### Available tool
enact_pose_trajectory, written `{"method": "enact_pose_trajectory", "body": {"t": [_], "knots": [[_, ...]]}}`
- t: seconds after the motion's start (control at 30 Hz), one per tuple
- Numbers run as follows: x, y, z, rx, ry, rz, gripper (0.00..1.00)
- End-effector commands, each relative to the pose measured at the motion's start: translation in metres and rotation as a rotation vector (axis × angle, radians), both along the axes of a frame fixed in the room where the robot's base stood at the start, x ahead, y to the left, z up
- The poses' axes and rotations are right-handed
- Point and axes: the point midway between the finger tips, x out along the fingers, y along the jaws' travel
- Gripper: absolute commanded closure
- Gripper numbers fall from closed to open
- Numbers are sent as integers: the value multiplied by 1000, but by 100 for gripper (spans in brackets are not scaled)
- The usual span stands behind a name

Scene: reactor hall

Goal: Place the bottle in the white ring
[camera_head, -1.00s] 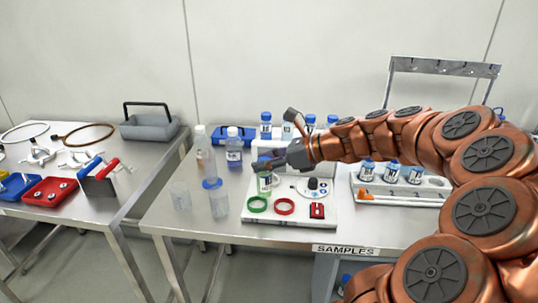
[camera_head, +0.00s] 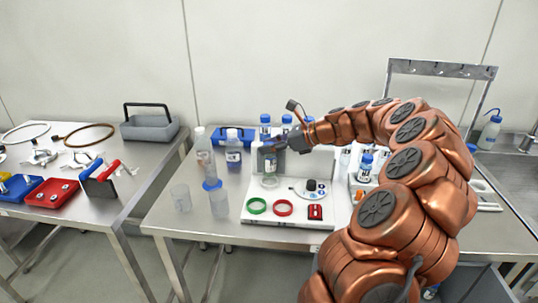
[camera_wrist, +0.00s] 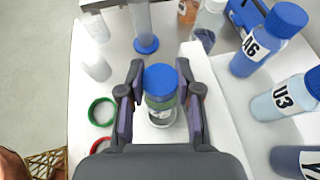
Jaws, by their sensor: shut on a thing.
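My gripper (camera_head: 276,145) is shut on a small clear bottle (camera_head: 269,161) with a blue cap, above the white board (camera_head: 256,237). In the wrist view the bottle (camera_wrist: 160,82) stands between both fingers, its cap towards the camera. A pale ring (camera_head: 270,182), seemingly the white ring, sits on the board just below the bottle in the head view. The bottle looks upright and apart from it. A green ring (camera_head: 257,206) and a red ring (camera_head: 283,208) lie nearer the front edge.
A dial plate (camera_head: 311,188) and a red block (camera_head: 315,212) are on the board's right. Clear vessels (camera_head: 218,203) stand left of it. Blue-capped bottles (camera_head: 234,150) stand behind; labelled ones (camera_wrist: 257,45) are close on the wrist view's right.

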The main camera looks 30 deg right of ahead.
Motion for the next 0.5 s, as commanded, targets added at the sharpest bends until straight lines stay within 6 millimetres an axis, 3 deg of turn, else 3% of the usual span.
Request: {"method": "enact_pose_trajectory", "body": {"t": [0.27,0.5], "knots": [[0,1,-31,3,4,0,100],[0,1,-33,1,2,0,100]]}}
